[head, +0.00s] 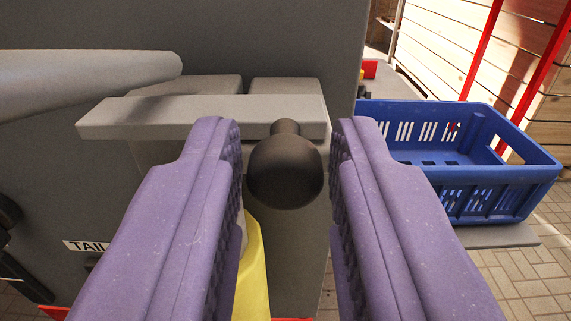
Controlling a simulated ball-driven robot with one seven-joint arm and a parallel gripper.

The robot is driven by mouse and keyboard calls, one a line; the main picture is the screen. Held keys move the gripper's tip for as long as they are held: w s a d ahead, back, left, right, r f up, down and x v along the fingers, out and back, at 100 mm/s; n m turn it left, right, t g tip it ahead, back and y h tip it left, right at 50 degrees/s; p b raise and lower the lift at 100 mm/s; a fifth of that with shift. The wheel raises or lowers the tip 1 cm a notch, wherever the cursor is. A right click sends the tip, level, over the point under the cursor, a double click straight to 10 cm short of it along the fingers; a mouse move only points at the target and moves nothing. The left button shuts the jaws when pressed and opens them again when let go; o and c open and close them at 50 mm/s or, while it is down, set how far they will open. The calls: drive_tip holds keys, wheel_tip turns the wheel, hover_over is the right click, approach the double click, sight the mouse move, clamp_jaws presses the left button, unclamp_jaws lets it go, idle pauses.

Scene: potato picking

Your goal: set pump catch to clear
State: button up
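A black ball knob (285,172) shows in the head view, near the middle, in front of a grey bar (200,117). I take the knob and bar to be the pump catch; no label naming it is readable. My gripper (284,150) is open, with one purple finger on each side of the knob. A small gap shows between the knob and each finger, narrower at the right finger. The gripper's hold is empty. The lower part of the bar's mounting is partly hidden by the left finger.
A grey panel (290,40) stands behind the knob. A label reading "TAIL" (88,246) is partly covered by the left finger. A grey rounded tube (90,80) juts in from the left. A yellow part (252,280) lies below the knob. A blue crate (530,180) stands at right.

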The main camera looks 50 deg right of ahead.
clamp_jaws()
drive_tip(key=s+d+b, duration=0.1)
drive_tip(key=s+d, duration=0.2)
drive_tip(key=shift+s+d+b, duration=0.1)
drive_tip(key=shift+s+b, duration=0.2)
drive_tip(key=shift+b, duration=0.05)
drive_tip(key=shift+o, duration=2.1)
unclamp_jaws()
drive_tip(key=shift+s+d, duration=0.1)
drive_tip(key=shift+s, duration=0.05)
